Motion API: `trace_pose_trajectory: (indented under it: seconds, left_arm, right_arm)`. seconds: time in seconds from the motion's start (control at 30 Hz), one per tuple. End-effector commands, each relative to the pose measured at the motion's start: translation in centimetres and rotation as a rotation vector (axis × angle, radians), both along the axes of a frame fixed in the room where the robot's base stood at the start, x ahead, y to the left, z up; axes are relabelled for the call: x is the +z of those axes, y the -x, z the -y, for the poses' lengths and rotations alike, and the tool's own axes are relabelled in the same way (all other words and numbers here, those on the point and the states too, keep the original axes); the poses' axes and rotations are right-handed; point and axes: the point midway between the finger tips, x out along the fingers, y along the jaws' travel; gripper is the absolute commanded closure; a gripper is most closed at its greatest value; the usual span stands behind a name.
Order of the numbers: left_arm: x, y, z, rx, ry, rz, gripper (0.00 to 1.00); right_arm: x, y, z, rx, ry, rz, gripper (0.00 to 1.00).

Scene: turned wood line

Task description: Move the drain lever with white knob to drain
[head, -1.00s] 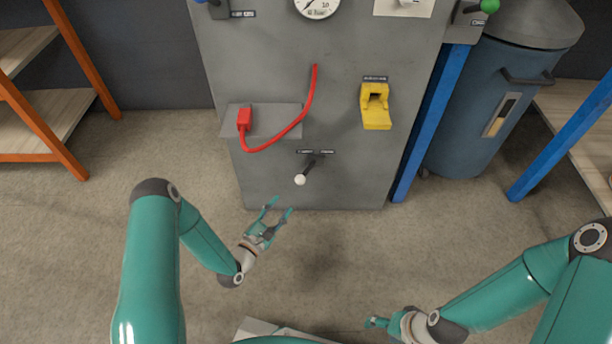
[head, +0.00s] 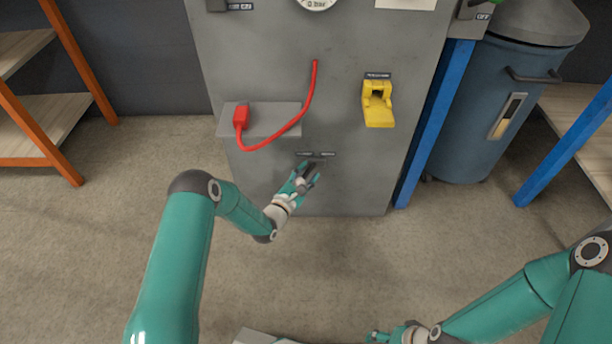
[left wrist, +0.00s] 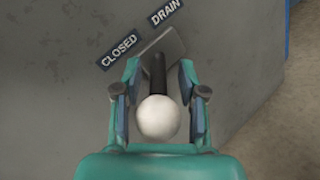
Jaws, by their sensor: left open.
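The drain lever's white knob (left wrist: 158,118) shows in the left wrist view between the fingers of my left gripper (left wrist: 158,100). Its dark shaft (left wrist: 158,72) runs up to a grey plate on the cabinet. A gap shows on each side of the shaft, so the fingers are open around the lever. The labels CLOSED (left wrist: 118,51) and DRAIN (left wrist: 166,10) are above it. In the head view my left gripper (head: 305,178) covers most of the lever. My right gripper (head: 377,337) is at the bottom edge, mostly hidden, and its fingers cannot be made out.
The grey cabinet (head: 250,75) carries a red cable (head: 308,100) with a red plug (head: 240,117) above left of the lever and a yellow latch (head: 378,105) above right. A blue post (head: 425,130) and a bin (head: 490,110) stand right. The floor in front is clear.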

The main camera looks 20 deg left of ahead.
Motion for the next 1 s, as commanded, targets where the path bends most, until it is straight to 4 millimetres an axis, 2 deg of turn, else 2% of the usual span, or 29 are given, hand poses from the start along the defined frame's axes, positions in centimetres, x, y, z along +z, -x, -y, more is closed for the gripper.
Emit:
trace_pose_trajectory:
  seconds: [0.27,0.5,1.0]
  left_arm:
    - [0.0,-0.09,0.0,0.001,0.0,-0.001,0.59]
    - [-0.01,-0.06,-0.04,0.001,0.0,0.0,0.99]
    - [-0.05,0.12,-0.51,0.022,0.0,-0.002,1.0]
  right_arm:
    - [-0.01,0.0,0.0,0.0,0.0,0.0,0.33]
    - [-0.01,0.0,0.0,0.0,0.0,0.0,0.33]
    - [0.15,0.0,0.0,0.0,0.0,0.0,0.33]
